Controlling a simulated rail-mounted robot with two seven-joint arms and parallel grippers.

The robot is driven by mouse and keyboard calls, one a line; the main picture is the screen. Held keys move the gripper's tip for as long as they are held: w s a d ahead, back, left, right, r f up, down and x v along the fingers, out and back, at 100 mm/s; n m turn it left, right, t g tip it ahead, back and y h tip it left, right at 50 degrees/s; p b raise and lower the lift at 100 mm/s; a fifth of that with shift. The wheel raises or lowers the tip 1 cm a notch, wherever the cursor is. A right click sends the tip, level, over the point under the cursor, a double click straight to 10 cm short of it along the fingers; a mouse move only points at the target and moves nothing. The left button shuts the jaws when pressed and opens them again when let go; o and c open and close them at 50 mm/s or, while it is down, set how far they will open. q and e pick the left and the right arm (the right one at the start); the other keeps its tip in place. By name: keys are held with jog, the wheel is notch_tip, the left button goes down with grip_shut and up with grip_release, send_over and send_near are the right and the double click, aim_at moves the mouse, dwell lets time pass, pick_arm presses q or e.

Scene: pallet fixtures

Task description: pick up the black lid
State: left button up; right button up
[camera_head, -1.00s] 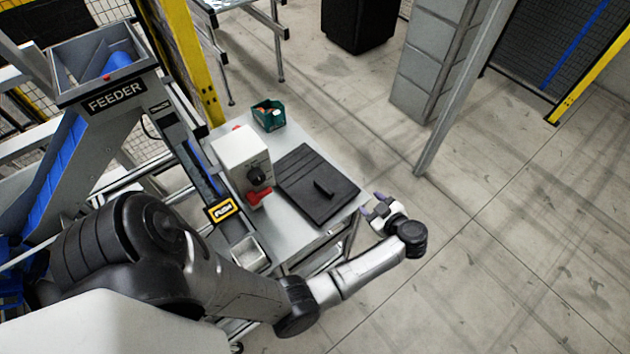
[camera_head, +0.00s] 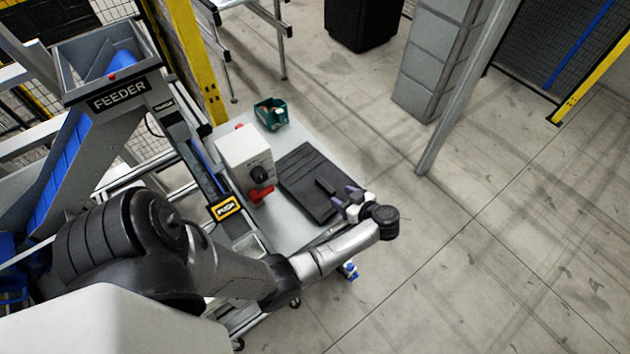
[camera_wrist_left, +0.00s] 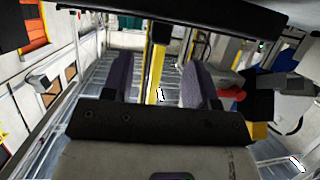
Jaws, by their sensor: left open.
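The black lid (camera_head: 307,173) is a flat, dark square plate with grooves and a short raised bar handle (camera_head: 325,187). It lies on the light grey table. My left gripper (camera_head: 343,196) is at the lid's right corner, close to the handle, with its two purple fingers apart and nothing between them. In the left wrist view the open fingers (camera_wrist_left: 159,82) point away from the camera. A dark slab crosses the top of that view; I cannot tell for sure that it is the lid. My right gripper is not in view.
A white box (camera_head: 243,158) with a black knob and red part stands left of the lid. A green bin (camera_head: 271,113) sits at the table's back corner. The feeder (camera_head: 118,92) stands at the left. The floor right of the table is clear.

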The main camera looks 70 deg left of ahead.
aim_at(332, 191)
pick_arm(q)
jog(key=shift+p+x, duration=0.3)
jog(key=shift+x, duration=2.35)
jog(key=shift+f, duration=0.1)
grip_shut()
